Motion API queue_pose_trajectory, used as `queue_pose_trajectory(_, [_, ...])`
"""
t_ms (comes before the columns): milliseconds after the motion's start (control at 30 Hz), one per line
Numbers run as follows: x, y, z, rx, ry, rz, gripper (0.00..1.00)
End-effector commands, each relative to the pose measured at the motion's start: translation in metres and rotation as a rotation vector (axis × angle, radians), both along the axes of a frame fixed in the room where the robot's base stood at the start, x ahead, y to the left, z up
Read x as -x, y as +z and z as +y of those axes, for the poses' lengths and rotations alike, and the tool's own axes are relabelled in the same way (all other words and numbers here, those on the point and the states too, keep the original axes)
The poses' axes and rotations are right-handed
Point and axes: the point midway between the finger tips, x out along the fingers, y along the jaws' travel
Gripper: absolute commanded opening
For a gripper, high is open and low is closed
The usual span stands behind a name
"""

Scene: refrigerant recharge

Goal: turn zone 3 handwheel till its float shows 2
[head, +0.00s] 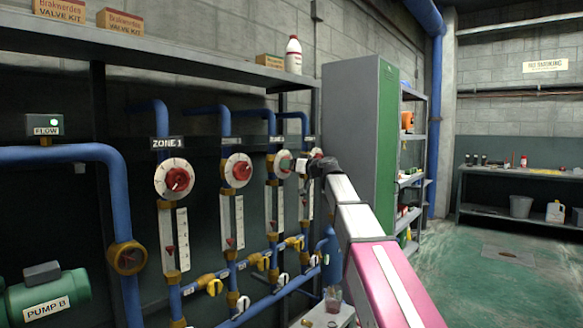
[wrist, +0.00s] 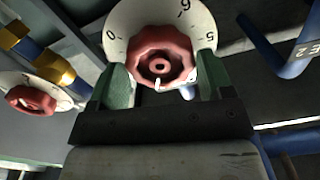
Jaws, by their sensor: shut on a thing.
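The zone 3 handwheel, a red knob on a white dial (head: 279,158), is the third from the left in the head view. My gripper (head: 299,165) reaches it from the right and partly covers it. In the wrist view, the green fingers of my gripper (wrist: 162,75) sit on either side of a red handwheel (wrist: 160,58), shut on it. Its white dial (wrist: 120,22) shows 0, 5 and 6; other numbers are hidden. Below the dial in the head view is the zone 3 gauge (head: 274,205) with a small red float low down; its reading is too small to tell.
The zone 1 handwheel (head: 176,180) and zone 2 handwheel (head: 240,171) stand to the left. Another red handwheel (wrist: 30,102) is close by in the wrist view. Blue pipes (head: 118,190) and yellow valves (head: 213,286) surround the gauges. A green-grey cabinet (head: 386,130) stands right.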

Motion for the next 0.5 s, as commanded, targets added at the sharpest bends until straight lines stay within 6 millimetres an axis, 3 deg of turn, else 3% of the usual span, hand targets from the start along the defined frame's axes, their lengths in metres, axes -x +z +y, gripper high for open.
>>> queue_pose_trajectory(500, [0.0012, -0.0002, -0.0013, -0.085, -0.001, 0.108, 0.45])
